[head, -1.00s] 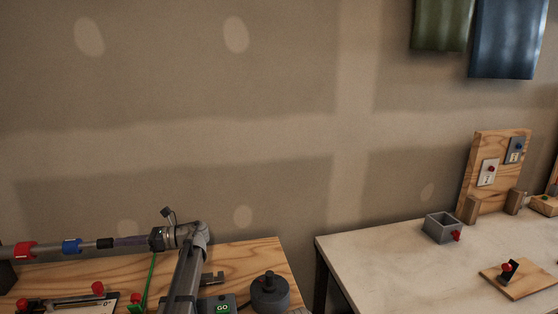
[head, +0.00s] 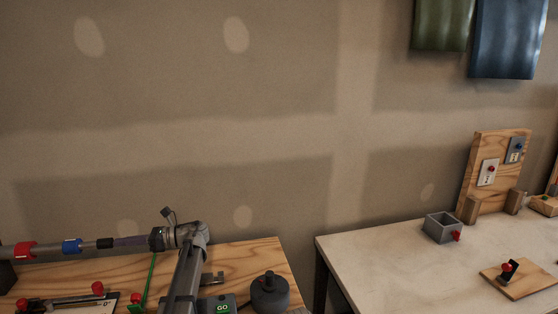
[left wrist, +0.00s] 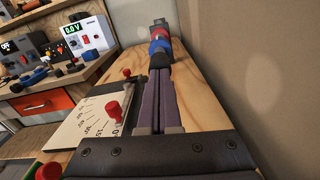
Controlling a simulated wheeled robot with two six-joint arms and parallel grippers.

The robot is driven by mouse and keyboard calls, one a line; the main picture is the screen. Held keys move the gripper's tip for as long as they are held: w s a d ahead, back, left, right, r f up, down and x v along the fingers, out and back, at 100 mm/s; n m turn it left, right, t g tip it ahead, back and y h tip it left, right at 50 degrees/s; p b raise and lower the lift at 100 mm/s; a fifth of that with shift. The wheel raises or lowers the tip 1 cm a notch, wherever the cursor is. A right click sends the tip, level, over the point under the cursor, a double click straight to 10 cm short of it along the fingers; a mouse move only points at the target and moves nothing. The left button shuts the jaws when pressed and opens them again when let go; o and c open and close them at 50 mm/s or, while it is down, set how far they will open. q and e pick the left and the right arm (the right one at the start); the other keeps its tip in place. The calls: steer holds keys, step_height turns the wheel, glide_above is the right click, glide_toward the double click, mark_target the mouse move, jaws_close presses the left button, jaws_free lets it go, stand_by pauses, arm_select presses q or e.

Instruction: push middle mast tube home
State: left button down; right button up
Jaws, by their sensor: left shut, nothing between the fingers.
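The mast (head: 48,248) is a grey tube lying level above the wooden bench at the far left of the head view. It carries a red collar (head: 25,249) and a blue collar (head: 71,246). They also show at the far end of the left wrist view, the blue collar (left wrist: 158,47) nearer than the red collar (left wrist: 160,34). My left gripper (head: 108,243) points left along the tube's line, its long purplish fingers shut and empty. In the wrist view its fingertips (left wrist: 160,72) are in line with the tube; I cannot tell whether they touch it. My right gripper is out of view.
A dial board (left wrist: 88,122) with red knobs lies beside my fingers on the bench (head: 245,255). A dark round knob (head: 270,290) stands at the bench's right. A pale table (head: 385,255) with a grey box (head: 442,228) stands beyond a gap. The wall is close behind.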

arm_select(q)
steer(key=shift+s+a, duration=0.1)
steer(key=shift+a, duration=0.3)
stand_by(0.3)
steer(key=shift+d, duration=0.15)
steer(key=shift+v, duration=2.35)
